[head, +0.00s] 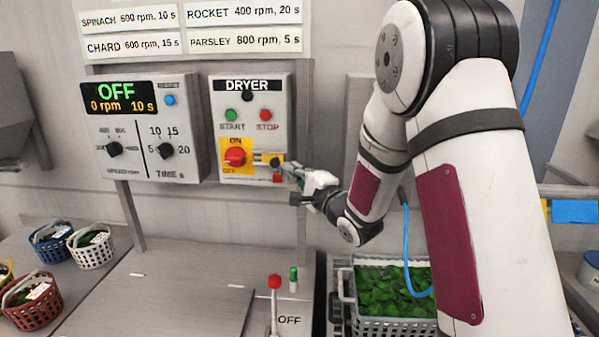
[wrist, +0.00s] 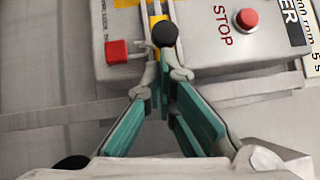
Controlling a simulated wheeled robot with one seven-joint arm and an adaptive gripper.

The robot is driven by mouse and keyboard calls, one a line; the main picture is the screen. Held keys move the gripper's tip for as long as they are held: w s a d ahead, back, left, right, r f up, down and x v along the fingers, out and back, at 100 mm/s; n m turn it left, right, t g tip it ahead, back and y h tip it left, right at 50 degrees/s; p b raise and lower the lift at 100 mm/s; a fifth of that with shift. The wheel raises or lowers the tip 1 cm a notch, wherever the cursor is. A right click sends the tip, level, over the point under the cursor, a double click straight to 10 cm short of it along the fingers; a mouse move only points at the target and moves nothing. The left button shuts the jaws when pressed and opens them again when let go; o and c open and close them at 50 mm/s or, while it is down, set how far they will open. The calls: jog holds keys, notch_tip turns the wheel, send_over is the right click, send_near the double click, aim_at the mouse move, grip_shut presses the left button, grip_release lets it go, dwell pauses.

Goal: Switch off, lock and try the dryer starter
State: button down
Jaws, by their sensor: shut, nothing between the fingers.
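The dryer starter (head: 283,120) is a grey wall box with a green START button (head: 232,115) and a red STOP button (head: 265,115). Its red rotary switch (head: 235,157) sits on a yellow plate marked ON above and OFF below; its exact angle is hard to read. A black round knob (head: 275,162) is right of the switch and also shows in the wrist view (wrist: 164,33). A red padlock (wrist: 117,52) with a metal shackle is beside it. My gripper (wrist: 165,75) is shut and empty, its fingertips close to the black knob; contact is unclear.
Left of the starter, a speed and time panel (head: 150,165) reads OFF, 0 rpm, 10 s. Below are a red-topped lever (head: 274,283) marked OFF, a crate of greens (head: 395,328) and small baskets (head: 92,250) at left. The wall below the starter is clear.

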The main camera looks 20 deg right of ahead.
aim_at(266, 161)
jog(key=shift+w+a+b, duration=0.15)
jog(key=shift+w+a, duration=0.15)
jog(key=shift+a, duration=0.35)
jog(key=shift+w+a+b, duration=0.1)
jog(key=shift+w+a, duration=0.15)
jog(key=shift+a, duration=0.45)
jog(key=shift+w+a+b, duration=0.15)
jog(key=shift+w+a, duration=0.15)
jog(key=shift+a, duration=0.35)
